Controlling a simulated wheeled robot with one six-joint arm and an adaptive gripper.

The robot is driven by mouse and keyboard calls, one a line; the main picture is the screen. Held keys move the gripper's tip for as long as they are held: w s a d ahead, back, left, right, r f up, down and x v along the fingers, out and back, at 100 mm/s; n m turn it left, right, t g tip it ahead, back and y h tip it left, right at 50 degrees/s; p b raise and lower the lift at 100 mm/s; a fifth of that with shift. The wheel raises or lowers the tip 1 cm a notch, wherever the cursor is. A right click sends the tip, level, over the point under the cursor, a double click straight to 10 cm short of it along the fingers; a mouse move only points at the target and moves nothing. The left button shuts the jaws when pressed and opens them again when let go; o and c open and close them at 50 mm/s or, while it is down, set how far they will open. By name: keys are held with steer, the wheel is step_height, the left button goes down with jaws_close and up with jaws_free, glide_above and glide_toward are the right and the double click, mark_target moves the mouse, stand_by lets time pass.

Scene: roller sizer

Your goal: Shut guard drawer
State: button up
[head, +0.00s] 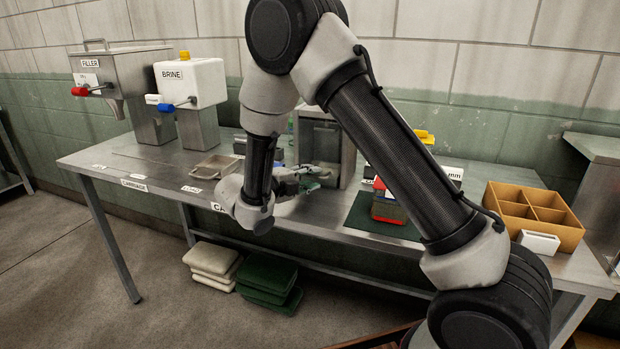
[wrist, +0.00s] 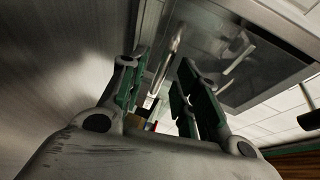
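A steel machine housing (head: 348,150) stands on the bench behind my arm, partly hidden by it. In the wrist view a framed, see-through panel (wrist: 265,70), which looks like the guard drawer, is above and right of my fingers. A curved metal bar (wrist: 170,48), apparently a handle, shows just past the fingertips. My gripper (wrist: 160,66) has its green-padded fingers apart, with nothing clearly held between them. In the head view my gripper (head: 312,178) is at the front of the housing, low over the bench. I cannot tell whether it touches the bar, or how far the drawer is out.
Left on the bench (head: 140,165) stand a filler (head: 120,66), a white brine unit (head: 190,84) and a shallow metal tray (head: 215,167). Right are stacked coloured blocks (head: 388,208) on a green mat and a divided tan box (head: 533,198). Pads lie under the bench.

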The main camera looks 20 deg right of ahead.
steer(key=shift+w+d, duration=0.15)
steer(key=shift+d, duration=0.15)
jaws_close()
steer(key=shift+w+d, duration=0.75)
steer(key=shift+w, duration=0.25)
jaws_free()
steer(key=v, duration=1.2)
